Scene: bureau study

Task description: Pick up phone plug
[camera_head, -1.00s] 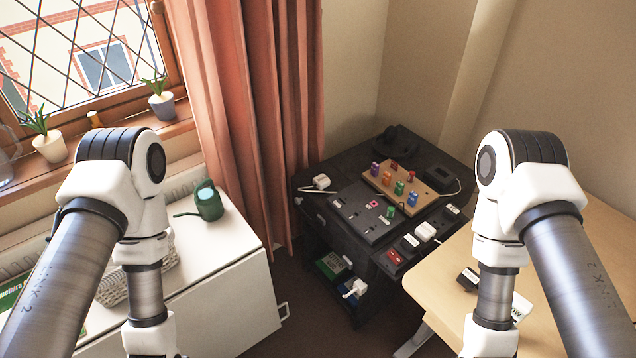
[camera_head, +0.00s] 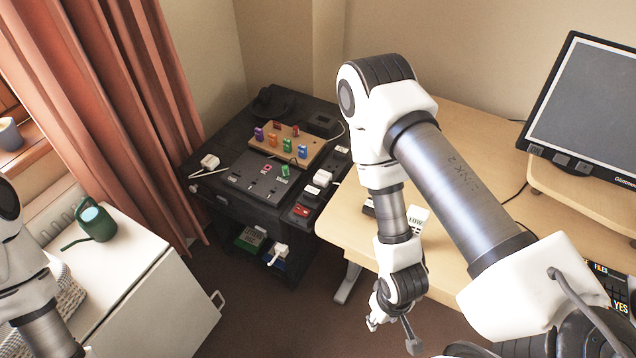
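Several white plugs are in view, and I cannot tell which is the phone plug. One white plug (camera_head: 210,161) lies on the left of the black cabinet top. Another white plug (camera_head: 322,177) sits at the cabinet's right side, near the desk. A third white plug (camera_head: 280,250) is on the lower shelf. My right gripper (camera_head: 392,328) hangs low in front of the desk, well apart from the plugs.
The black cabinet (camera_head: 232,212) carries a wooden board (camera_head: 268,147) with coloured pegs and a dark socket panel. A wooden desk (camera_head: 465,130) with a monitor (camera_head: 590,100) stands at right. A white cabinet (camera_head: 165,300) with a green watering can (camera_head: 96,222) is at left. Floor between is clear.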

